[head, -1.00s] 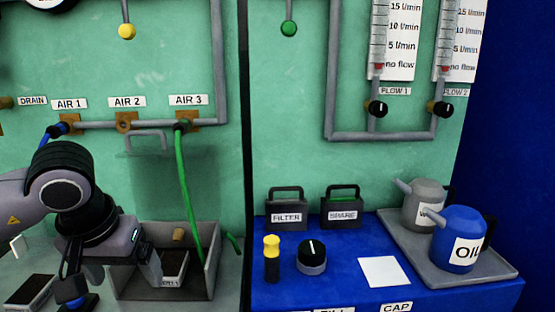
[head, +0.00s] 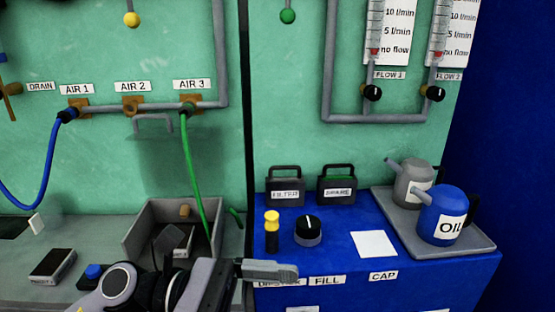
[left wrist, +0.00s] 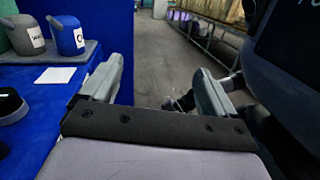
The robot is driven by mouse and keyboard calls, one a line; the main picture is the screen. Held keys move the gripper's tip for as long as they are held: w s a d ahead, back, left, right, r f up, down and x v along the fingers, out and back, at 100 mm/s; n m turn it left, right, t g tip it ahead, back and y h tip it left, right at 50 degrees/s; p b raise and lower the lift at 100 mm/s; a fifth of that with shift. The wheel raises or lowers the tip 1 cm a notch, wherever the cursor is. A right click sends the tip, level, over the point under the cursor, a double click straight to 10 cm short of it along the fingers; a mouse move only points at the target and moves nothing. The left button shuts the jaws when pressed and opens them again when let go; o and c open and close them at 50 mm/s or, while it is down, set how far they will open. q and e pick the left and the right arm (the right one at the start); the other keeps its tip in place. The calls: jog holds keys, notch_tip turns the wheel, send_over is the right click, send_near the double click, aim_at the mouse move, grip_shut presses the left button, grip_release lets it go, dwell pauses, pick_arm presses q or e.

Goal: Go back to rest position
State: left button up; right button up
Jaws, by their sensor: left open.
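My left gripper (head: 268,271) shows low in the middle of the head view, its arm coming in from the bottom left. It is in front of the blue bench's front edge, near the labels there. In the left wrist view its two grey fingers (left wrist: 160,90) are spread apart with nothing between them, and the floor shows beyond. My right gripper is not in either view.
The blue bench (head: 345,262) holds a filter box (head: 285,193), a spare box (head: 337,191), a black knob (head: 308,231), a yellow-topped item (head: 272,229) and an oil can (head: 441,216) on a grey tray (head: 400,223). A grey bin (head: 145,222) stands left. Open floor (left wrist: 150,75) lies beyond the fingers.

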pick_arm(q)
jog(key=w+a+f+n+t+y+p, duration=0.1)
jog(key=w+a+f+n+t+y, duration=0.15)
jog(key=n+t, duration=0.65)
jog(key=w+a+f+n+t+y+p, duration=0.1)
jog(key=w+a+f+n+t+y, duration=0.2)
jog(key=n, duration=1.1)
jog(key=w+a+f+n+t+y+p, duration=0.15)
jog(key=a+n+t, duration=0.25)
jog(key=n+t, duration=0.55)
jog(key=s+a+f+n+g+y, duration=0.4)
jog(key=s+a+f+n, duration=0.1)
jog(key=f+n, duration=0.5)
jog(key=s+a+f+n+g+y, duration=0.5)
jog(key=s+f+n, duration=0.2)
jog(key=f+n, duration=0.4)
jog(key=shift+s+f+p, duration=0.3)
jog(key=shift+f+p, duration=0.15)
jog(key=shift+f, duration=0.4)
